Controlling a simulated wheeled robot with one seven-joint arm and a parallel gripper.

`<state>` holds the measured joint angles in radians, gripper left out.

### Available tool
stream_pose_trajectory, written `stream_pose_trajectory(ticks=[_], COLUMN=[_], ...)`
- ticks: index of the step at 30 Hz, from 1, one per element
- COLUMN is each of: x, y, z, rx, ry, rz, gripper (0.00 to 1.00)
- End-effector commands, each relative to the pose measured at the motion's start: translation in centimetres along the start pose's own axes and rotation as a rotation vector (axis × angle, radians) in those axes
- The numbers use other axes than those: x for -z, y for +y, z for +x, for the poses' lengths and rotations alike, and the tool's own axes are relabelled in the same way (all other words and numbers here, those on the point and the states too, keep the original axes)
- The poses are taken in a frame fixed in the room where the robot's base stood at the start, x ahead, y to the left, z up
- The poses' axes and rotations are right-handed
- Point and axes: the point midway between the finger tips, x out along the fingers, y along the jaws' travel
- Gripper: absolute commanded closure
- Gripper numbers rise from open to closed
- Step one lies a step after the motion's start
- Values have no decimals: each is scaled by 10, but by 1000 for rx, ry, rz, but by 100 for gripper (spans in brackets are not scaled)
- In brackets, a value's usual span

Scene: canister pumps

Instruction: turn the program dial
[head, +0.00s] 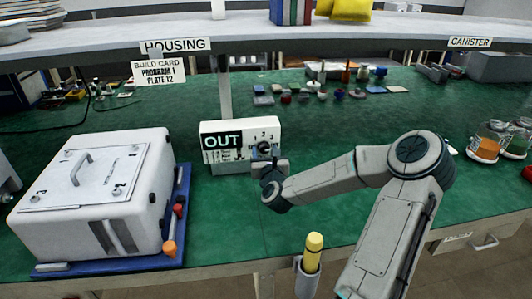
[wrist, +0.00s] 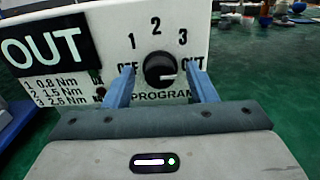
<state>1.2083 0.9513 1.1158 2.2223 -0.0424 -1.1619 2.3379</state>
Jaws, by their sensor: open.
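The program dial (wrist: 160,68) is a round black knob on the front of a white control box (head: 212,129). Around it are the marks 1, 2 and 3, with partly covered words at left and right. In the head view my gripper (head: 270,166) is right at the dial (head: 264,149) and hides the box's lower right part.
The box shows a large OUT sign (wrist: 42,50) and a torque list. A white housing (head: 95,200) on a blue plate stands at left. A yellow-topped tool (head: 313,250) stands at the front edge. Jars (head: 487,143) stand at right.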

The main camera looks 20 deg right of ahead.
Motion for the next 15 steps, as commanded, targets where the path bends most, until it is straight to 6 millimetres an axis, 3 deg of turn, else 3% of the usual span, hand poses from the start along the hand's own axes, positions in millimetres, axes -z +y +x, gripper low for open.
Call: stream_pose_trajectory(ticks=[4,9,15], x=[0,0,0], y=[0,0,0], z=[0,0,0], rx=[0,0,0], ry=[0,0,0], rz=[0,0,-5], gripper=[49,94,93])
